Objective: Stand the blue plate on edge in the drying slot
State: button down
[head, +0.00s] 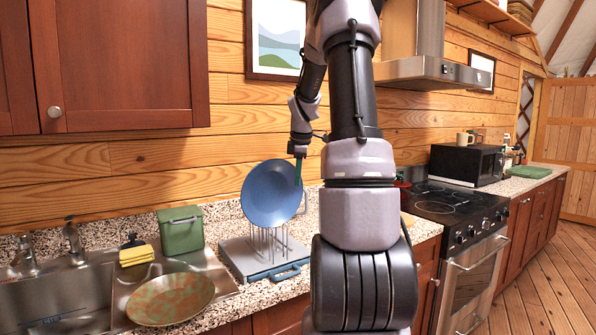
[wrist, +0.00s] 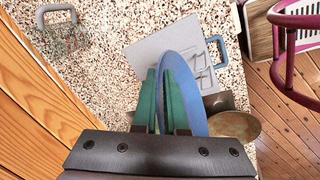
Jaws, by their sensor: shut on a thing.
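The blue plate (head: 268,194) is on edge above the drying rack (head: 236,252), its face toward the head camera. My gripper (head: 298,172) is shut on the plate's upper right rim. In the wrist view the green fingers (wrist: 165,102) pinch the blue plate (wrist: 184,92), seen nearly edge-on over the rack (wrist: 150,48). The rack has a grey base, upright wires and a blue handle. The plate's lower edge shows at the tops of the wires. I cannot tell whether it sits between them.
A steel sink (head: 60,300) is at left, with a brown-green plate (head: 170,299), a yellow sponge (head: 136,255) and a green box (head: 180,230) near it. A stove (head: 450,205) and black microwave (head: 466,164) are at right. The wooden wall (head: 150,165) is close behind the rack.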

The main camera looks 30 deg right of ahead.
aim_at(298, 202)
jog(key=shift+f, duration=4)
jog(key=shift+f, duration=0.65)
jog(key=c, duration=0.9)
grip_release()
jog(key=shift+r, duration=0.1)
jog(key=v, duration=1)
jog(key=shift+r, duration=0.4)
jog(key=s+a+r+m+t, duration=0.1)
jog(key=s+a+r+m, duration=0.35)
jog(key=a, duration=0.35)
jog(key=s+a+r+m+t, duration=0.1)
jog(key=s+a+r+m, duration=0.35)
jog(key=s+a, duration=0.2)
jog(key=s+a+r+m+t+y, duration=0.1)
jog(key=s+a+m+t+y, duration=0.1)
jog(key=s+a+m, duration=0.5)
jog(key=s+a, duration=0.2)
jog(key=s, duration=0.3)
jog(key=shift+s+a+y, duration=0.2)
jog(key=shift+y, duration=0.2)
